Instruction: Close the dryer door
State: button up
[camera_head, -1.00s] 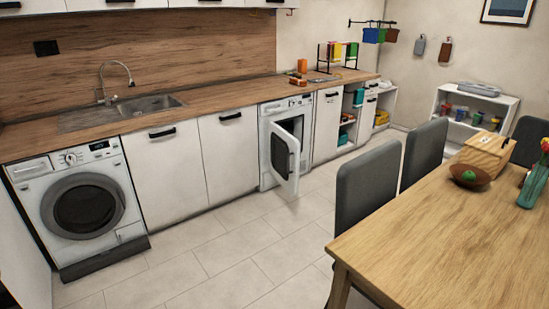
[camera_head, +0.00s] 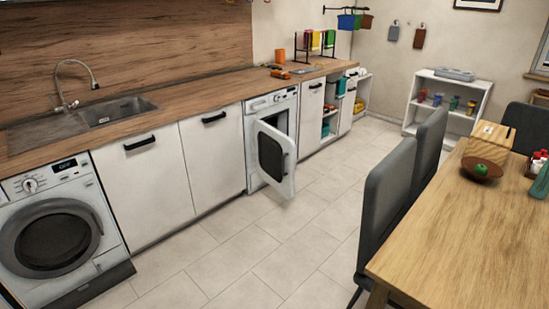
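The dryer (camera_head: 285,99) is a white machine set under the wooden counter, right of the white cabinets. Its door (camera_head: 272,156) stands open, swung out into the room, with a dark window and pale frame. Part of the dryer's opening is hidden behind the door. My gripper is not in the head view.
A washing machine (camera_head: 54,232) with its door shut stands at the left. A dining table (camera_head: 470,232) and grey chairs (camera_head: 396,198) fill the right. Clear tiled floor (camera_head: 235,250) lies between the cabinets and the chairs.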

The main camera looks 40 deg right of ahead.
aim_at(276, 152)
jog(key=z, duration=0.65)
jog(key=i, duration=1.6)
jog(key=u, duration=0.45)
